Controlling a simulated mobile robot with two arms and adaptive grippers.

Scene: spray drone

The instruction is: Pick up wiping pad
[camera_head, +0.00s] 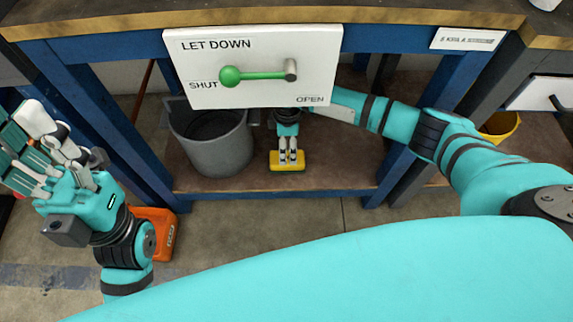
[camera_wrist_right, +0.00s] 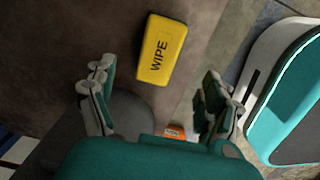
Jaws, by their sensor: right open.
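The wiping pad (camera_head: 287,167) is a yellow block lying on the brown lower shelf, near its front edge. In the right wrist view the pad (camera_wrist_right: 162,50) shows the word WIPE and lies just beyond the fingertips, between the lines of the two fingers. My right gripper (camera_head: 289,153) reaches under the white panel and points down at the pad. It is open and empty in the wrist view (camera_wrist_right: 165,92), with a wide gap between its fingers. My left gripper (camera_head: 32,145) is raised at the far left, away from the pad, its fingers spread and empty.
A grey bucket (camera_head: 213,143) stands on the shelf left of the pad. A white panel (camera_head: 255,50) with a green lever hangs above and hides part of my right arm. An orange container (camera_head: 160,228) sits on the floor at left; a yellow bucket (camera_head: 498,126) is at right.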

